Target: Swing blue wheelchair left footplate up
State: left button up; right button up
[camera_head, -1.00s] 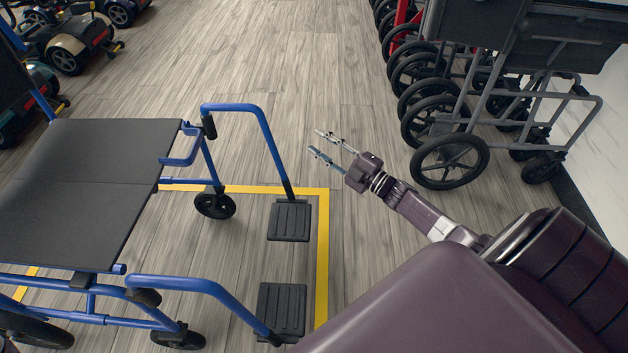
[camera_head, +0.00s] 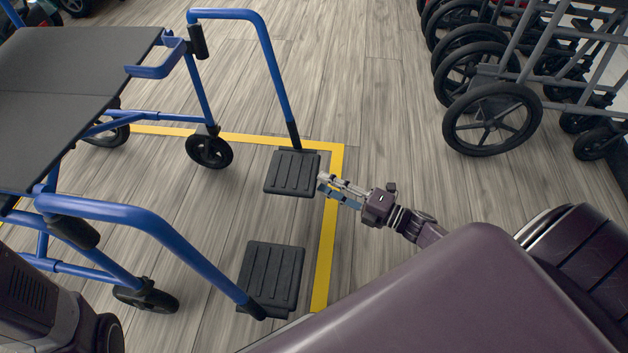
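The blue wheelchair (camera_head: 150,220) stands at the left, its front facing right. Its far footplate (camera_head: 291,173), the chair's left one, is a black ribbed plate lying flat at the end of a blue hanger tube (camera_head: 270,70). The near footplate (camera_head: 271,276) also lies flat. My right gripper (camera_head: 323,184) is at the right edge of the far footplate, its fingers apart and pointing left at it. I cannot tell whether the fingertips touch the plate. My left gripper is out of view.
A yellow floor line (camera_head: 329,240) runs under and beside the footplates. Folded grey wheelchairs with black wheels (camera_head: 491,118) stand at the upper right. The wooden floor (camera_head: 350,80) between them is clear. Parts of my own body fill the lower right.

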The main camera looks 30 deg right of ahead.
aim_at(313, 176)
jog(key=b+x, duration=0.1)
jog(key=x, duration=0.3)
jog(key=shift+f, duration=0.1)
jog(key=shift+w+a+b, duration=0.15)
jog(key=shift+w+b, duration=0.15)
jog(key=shift+w, duration=0.1)
grip_shut()
